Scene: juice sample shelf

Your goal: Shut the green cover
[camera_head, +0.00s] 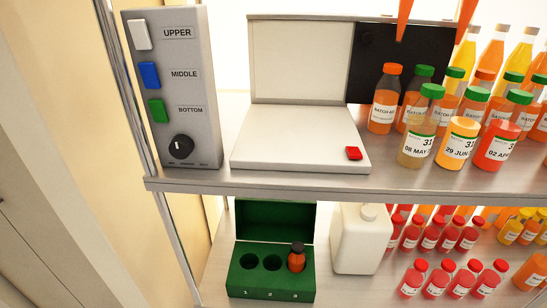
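The green cover (275,219) belongs to a green box (243,292) on the lower shelf. The cover stands raised at the back of the box, so the box is open. The box top has three round holes labelled 1, 2 and 3. A small orange bottle with a dark cap (297,258) stands in hole 3; holes 1 and 2 look empty. Two orange fingers at the top edge, seemingly my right gripper (429,41), point down and are apart with nothing between them. They are high above and right of the box. My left gripper is not in view.
The upper shelf edge (330,187) overhangs the box. A white jug (361,240) stands close to the box's right, with red bottles (440,236) beyond. Above are a switch panel (190,60), a white device (295,138) with a red button, and juice bottles (420,130).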

